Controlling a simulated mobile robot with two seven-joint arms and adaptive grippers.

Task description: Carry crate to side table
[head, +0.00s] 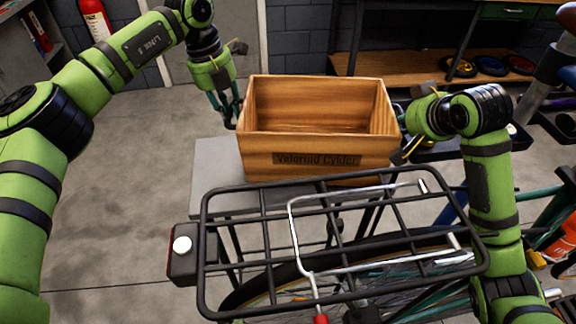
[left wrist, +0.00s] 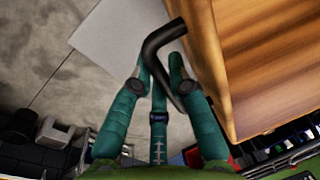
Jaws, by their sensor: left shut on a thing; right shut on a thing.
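The wooden crate (head: 317,162), lettered on its front, is upright and looks empty in the head view; its side fills the right of the left wrist view (left wrist: 265,65). My left gripper (head: 232,118) is at the crate's left side. In the left wrist view its teal fingers (left wrist: 165,85) are shut around a dark bent handle (left wrist: 163,38) beside the crate. My right gripper (head: 403,150) is shut at the crate's right side; its grip is partly hidden. A pale grey tabletop (head: 212,178) shows below and left of the crate. I cannot tell whether they touch.
A bicycle's black rear rack (head: 255,230) with a red-tipped chrome clamp stands in front of the crate. A wooden shelf (head: 415,78) with wheels is behind, right. A fire extinguisher (head: 95,20) hangs at back left. Floor (head: 130,190) at left is clear.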

